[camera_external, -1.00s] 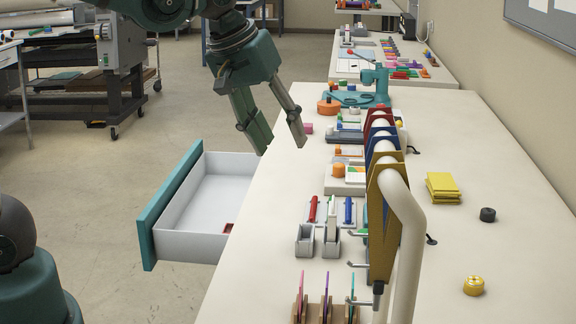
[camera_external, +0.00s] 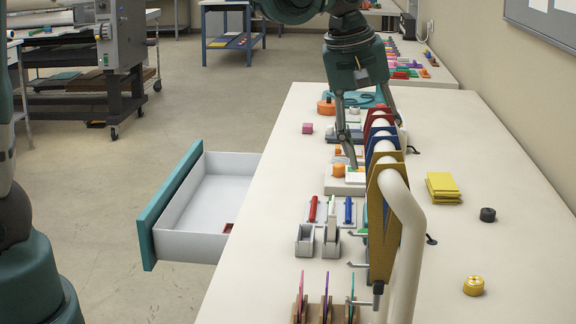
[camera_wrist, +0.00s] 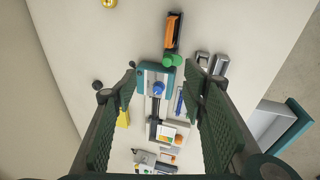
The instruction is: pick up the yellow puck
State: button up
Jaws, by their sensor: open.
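The yellow puck (camera_external: 474,286) lies on the bench top at the lower right of the external view, with nothing touching it. It also shows in the wrist view (camera_wrist: 109,3), cut by the top edge. My gripper (camera_external: 374,142) is open and empty above the middle of the bench, over the row of stationery and partly behind the upright rack. It is well behind and to the left of the puck in the external view. In the wrist view its fingers (camera_wrist: 162,82) are spread, and the puck is far ahead, beyond the left finger.
A rack with coloured panels and a thick cream tube (camera_external: 408,225) stands between my gripper and the puck. A black puck (camera_external: 487,214) and yellow pads (camera_external: 443,187) lie on the right side. An open drawer (camera_external: 205,247) juts out at left. Bench around the yellow puck is clear.

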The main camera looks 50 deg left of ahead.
jog(key=w+d+f+n+g+p, duration=0.1)
jog(key=w+d+f+n, duration=0.1)
jog(key=w+d+f, duration=0.3)
jog(key=w+d+f+n+g+p, duration=0.1)
jog(key=w+d+f+n+p, duration=0.1)
jog(key=d, duration=0.5)
jog(key=n+p, duration=0.2)
jog(key=n, duration=0.1)
send_over(475, 281)
jog(key=shift+g+y, duration=0.4)
notch_tip(475, 281, down, 8)
jog(key=shift+f, duration=0.2)
jog(key=shift+d+f, duration=0.25)
jog(key=shift+f, duration=1.25)
jog(key=shift+f, duration=0.1)
jog(key=shift+a+f, duration=0.2)
jog(key=shift+f, duration=2.3)
jog(key=c, duration=1)
